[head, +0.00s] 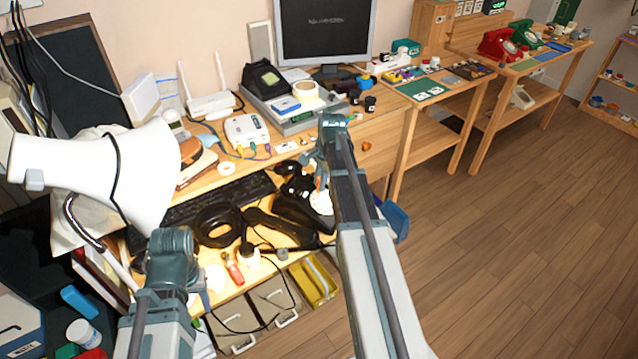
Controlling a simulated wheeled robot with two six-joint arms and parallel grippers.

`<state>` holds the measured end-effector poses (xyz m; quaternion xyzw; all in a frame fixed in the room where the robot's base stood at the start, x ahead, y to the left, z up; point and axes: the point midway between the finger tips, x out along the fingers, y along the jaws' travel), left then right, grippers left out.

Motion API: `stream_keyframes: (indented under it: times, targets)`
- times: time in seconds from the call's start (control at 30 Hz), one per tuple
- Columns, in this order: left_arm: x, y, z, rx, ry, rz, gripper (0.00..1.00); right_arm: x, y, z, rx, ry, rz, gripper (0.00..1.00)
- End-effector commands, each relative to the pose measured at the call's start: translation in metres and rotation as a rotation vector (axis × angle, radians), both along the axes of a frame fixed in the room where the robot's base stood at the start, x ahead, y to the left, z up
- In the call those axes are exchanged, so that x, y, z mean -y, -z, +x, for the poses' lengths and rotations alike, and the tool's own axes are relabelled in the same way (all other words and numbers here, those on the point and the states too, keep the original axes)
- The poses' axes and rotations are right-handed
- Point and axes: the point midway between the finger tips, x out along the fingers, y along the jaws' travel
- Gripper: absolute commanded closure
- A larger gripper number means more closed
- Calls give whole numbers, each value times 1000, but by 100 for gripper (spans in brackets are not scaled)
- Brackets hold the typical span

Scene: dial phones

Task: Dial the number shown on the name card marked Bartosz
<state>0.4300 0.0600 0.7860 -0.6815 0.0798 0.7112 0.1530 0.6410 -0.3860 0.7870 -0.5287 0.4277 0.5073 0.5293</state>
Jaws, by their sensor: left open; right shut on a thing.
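A black dial phone (292,208) stands on the desk, with its white dial (322,203) partly hidden by my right arm. A black handset-like shape (280,230) lies at its front left; I cannot tell whether it is off the phone. My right arm reaches up over the phone; its jaws are hidden behind the arm links. My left arm is at the lower left, and its jaws do not show clearly. Small cards stand on the cabinet at the back, too small to read; I cannot make out one marked Bartosz.
A white megaphone (95,170) fills the left of the desk. A keyboard (222,200), headphones (216,224) and a monitor (322,30) are there too. A red phone (497,44) and a green phone (526,35) stand far right. The wooden floor (480,250) at right is clear.

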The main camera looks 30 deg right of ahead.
Motion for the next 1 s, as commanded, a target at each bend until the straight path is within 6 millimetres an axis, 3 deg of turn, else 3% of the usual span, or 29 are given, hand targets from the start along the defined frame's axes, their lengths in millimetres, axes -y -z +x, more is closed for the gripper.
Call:
stream_keyframes:
  times: [1.0]
  targets:
    - [0,5,0,0,0,0,50,18,5,0,0,2,-1,100]
